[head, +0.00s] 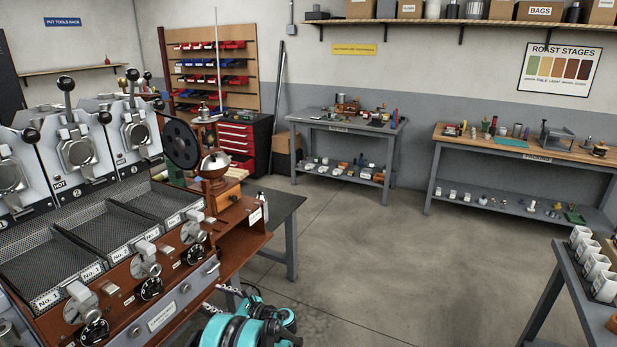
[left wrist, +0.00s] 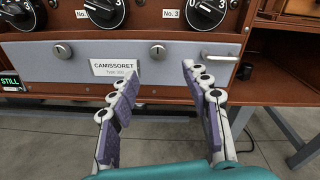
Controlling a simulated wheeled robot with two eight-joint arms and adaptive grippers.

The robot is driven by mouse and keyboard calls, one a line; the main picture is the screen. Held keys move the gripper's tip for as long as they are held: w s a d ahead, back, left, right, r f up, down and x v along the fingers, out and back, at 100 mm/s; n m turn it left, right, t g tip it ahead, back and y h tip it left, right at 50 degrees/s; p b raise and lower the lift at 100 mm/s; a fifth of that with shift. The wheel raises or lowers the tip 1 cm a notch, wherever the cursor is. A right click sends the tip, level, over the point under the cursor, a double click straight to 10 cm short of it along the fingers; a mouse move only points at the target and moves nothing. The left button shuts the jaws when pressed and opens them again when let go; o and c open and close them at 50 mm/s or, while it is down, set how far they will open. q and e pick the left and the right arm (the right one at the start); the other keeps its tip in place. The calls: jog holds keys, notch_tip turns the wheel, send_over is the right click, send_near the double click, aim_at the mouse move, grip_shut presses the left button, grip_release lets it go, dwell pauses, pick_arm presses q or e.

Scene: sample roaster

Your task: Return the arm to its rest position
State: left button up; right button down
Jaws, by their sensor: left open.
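My left gripper (head: 214,298) is low in front of the sample roaster (head: 150,278), at the bottom of the head view, with its teal arm behind it. In the left wrist view the same gripper (left wrist: 160,78) has its two purple-padded fingers spread wide, with nothing between them. Beyond the fingertips is the roaster's grey front panel (left wrist: 75,62), with a CAMISSORET label (left wrist: 114,67) and small knobs. I cannot tell the exact gap to the panel. My right gripper is not in view.
The roaster's wooden edge and a dark side table (head: 285,204) are close to the left arm. A grey table with white cups (head: 590,262) stands at the right. Workbenches (head: 345,122) line the back wall. The floor (head: 390,270) between is clear.

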pick_arm(q)
jog(key=s+d+r+n+h, duration=0.4)
jog(key=s+r+n+h, duration=0.4)
jog(key=s+r, duration=0.45)
jog(key=s+d+n+h, duration=0.4)
jog(key=s+d+n, duration=0.1)
jog(key=s, duration=0.6)
jog(key=s+d+f+n+t+h, duration=0.1)
jog(key=s+d+n+h, duration=0.3)
jog(key=s, duration=0.7)
jog(key=d+n, duration=0.2)
jog(key=d, duration=0.1)
jog(key=shift+s+d, duration=0.15)
jog(key=shift+d, duration=0.1)
